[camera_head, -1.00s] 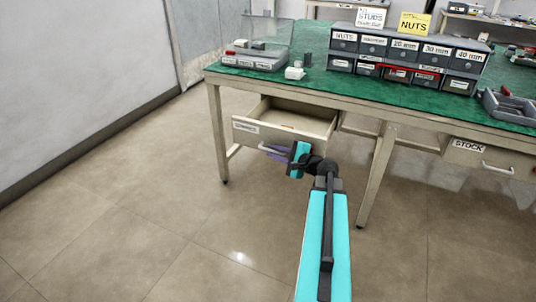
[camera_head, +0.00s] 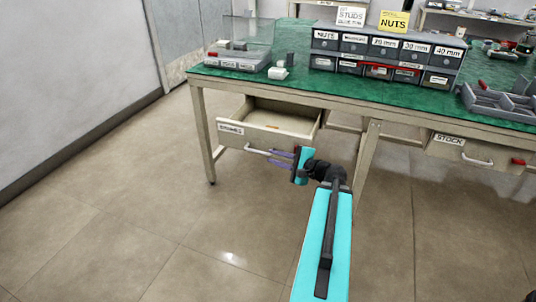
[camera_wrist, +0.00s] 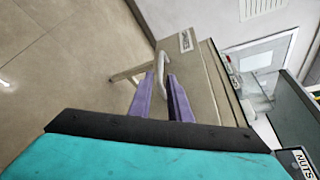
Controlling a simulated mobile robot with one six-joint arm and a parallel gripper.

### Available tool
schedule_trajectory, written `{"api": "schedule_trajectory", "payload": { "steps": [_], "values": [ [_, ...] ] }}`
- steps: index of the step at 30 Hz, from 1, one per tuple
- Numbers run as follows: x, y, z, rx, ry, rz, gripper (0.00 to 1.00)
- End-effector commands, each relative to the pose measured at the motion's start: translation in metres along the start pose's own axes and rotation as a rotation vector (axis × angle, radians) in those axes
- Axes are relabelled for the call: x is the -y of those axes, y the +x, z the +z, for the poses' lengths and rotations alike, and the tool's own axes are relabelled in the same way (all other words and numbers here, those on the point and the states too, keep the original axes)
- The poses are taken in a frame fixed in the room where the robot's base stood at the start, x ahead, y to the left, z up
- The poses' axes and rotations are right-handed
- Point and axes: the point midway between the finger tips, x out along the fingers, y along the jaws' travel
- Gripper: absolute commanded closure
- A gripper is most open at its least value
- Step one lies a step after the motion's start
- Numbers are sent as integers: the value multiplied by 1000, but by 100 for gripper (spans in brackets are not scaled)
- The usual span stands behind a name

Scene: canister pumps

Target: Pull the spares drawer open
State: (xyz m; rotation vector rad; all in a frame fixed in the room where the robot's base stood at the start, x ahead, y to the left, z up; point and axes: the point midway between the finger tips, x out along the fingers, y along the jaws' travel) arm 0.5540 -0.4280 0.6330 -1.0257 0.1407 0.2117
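The spares drawer (camera_head: 240,138) hangs open under the left part of the green-topped bench, with its inside showing. Its label is too blurred to read surely in the head view. Its pale bar handle (camera_head: 258,151) is on the front face. My gripper (camera_head: 281,158) is at the handle's right part, its two purple fingers apart. In the wrist view, the handle (camera_wrist: 162,66) lies just beyond and between the tips of my gripper (camera_wrist: 161,80), with a gap between the fingers. I see no firm hold on it. The drawer front (camera_wrist: 190,68) also shows there.
The bench (camera_head: 300,86) carries a clear-lidded case (camera_head: 237,60), a labelled bin cabinet (camera_head: 385,55) and a grey tray (camera_head: 495,100). A closed STOCK drawer (camera_head: 472,150) is at right. Bench legs stand on both sides of the open drawer. The floor in front is clear.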

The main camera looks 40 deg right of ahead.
Motion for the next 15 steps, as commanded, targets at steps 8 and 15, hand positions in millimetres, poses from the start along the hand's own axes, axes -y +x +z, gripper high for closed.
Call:
{"api": "schedule_trajectory", "payload": {
  "steps": [8,15],
  "values": [
    [3,-32,0,-3,1,0,83],
    [3,-43,0,-3,2,0,83]
  ]
}}
